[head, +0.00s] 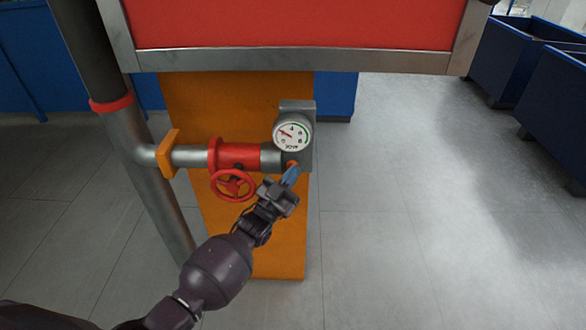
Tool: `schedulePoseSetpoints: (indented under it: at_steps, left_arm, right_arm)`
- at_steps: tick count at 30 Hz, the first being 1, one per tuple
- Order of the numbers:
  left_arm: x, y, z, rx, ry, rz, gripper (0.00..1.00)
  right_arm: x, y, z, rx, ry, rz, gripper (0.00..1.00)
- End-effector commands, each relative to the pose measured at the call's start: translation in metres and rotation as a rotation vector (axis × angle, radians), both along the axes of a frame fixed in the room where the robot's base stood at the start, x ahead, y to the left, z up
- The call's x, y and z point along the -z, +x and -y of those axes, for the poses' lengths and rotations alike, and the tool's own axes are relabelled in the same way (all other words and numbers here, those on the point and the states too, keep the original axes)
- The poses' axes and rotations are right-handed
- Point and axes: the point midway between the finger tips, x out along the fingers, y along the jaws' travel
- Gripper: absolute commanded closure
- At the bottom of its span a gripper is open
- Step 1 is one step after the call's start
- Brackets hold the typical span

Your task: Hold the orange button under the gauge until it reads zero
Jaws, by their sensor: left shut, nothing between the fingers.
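The round white gauge (292,133) sits in a grey housing at the end of the pipe, on the front of an orange panel. Its red needle points to the left and a little up; the printed numbers are too small to read surely. The small orange button (292,164) shows just below the gauge, partly hidden by my gripper. My left gripper (291,176) is shut and empty, its blue fingertips at the button. They look to be touching it, but I cannot tell how far it is pressed. My right gripper is not in view.
A red valve wheel (232,185) stands out just left of my gripper, under the red pipe section (240,156). A thick grey vertical pipe (150,190) runs at the left. A red board (290,25) in a metal frame hangs above.

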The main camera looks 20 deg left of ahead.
Motion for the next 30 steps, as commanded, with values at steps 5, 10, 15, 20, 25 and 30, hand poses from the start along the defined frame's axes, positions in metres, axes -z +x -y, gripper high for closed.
schedulePoseSetpoints:
  at_steps: [5, 10, 15, 20, 25, 30]
  left_arm:
    - [-0.006, 0.003, -0.012, -0.015, -0.001, 0.005, 1.00]
    - [-0.006, -0.005, -0.014, -0.015, 0.000, 0.005, 1.00]
    - [-0.003, -0.014, -0.016, -0.016, 0.001, 0.005, 1.00]
    - [-0.001, -0.016, -0.016, -0.016, 0.001, 0.004, 1.00]
    - [0.000, -0.017, -0.016, -0.017, 0.001, 0.002, 1.00]
    - [0.000, -0.024, -0.015, -0.017, 0.001, -0.001, 1.00]
  right_arm:
    - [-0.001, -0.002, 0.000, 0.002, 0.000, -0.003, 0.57]
    - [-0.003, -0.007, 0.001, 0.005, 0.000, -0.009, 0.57]
    - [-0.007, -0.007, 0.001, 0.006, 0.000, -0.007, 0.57]
    - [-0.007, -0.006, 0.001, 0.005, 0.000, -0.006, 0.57]
    - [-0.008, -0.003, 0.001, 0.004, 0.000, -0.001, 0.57]
    - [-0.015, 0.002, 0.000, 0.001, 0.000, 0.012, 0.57]
